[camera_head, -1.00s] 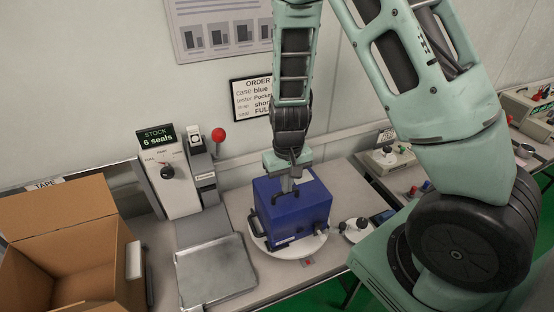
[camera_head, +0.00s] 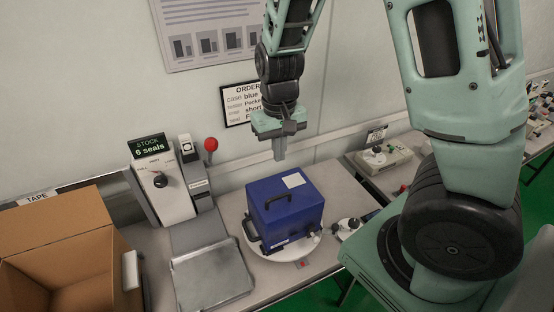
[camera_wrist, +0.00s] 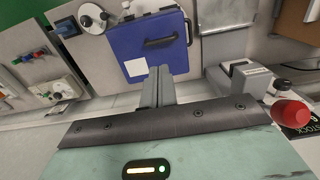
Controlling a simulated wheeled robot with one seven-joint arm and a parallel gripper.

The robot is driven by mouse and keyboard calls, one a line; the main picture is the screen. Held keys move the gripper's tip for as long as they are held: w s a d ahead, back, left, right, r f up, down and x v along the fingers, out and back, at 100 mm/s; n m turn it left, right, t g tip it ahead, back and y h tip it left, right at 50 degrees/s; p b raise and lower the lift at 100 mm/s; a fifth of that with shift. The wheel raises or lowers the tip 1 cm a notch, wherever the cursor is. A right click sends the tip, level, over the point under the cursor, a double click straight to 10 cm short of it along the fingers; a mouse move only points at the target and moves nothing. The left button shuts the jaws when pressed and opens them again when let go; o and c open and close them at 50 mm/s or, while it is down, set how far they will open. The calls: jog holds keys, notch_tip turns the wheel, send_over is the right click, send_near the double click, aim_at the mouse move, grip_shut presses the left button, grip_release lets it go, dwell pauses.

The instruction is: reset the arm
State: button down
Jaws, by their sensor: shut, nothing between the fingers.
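My gripper (camera_head: 280,150) is shut and empty, pointing down in the air above and behind the blue case in the head view. In the wrist view its fingers (camera_wrist: 157,88) are together, with the blue case beyond them. The blue case (camera_head: 290,212) stands on a white round plate (camera_head: 254,240) on the bench. The case also shows in the wrist view (camera_wrist: 130,42). My gripper is apart from the case.
A stock dispenser (camera_head: 160,185) and a lever with a red knob (camera_head: 211,144) stand left of the case. A metal tray (camera_head: 212,280) lies in front. An open cardboard box (camera_head: 60,225) is at far left. An order sign (camera_head: 240,104) hangs on the wall behind.

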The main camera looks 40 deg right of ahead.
jog(key=shift+r, duration=0.3)
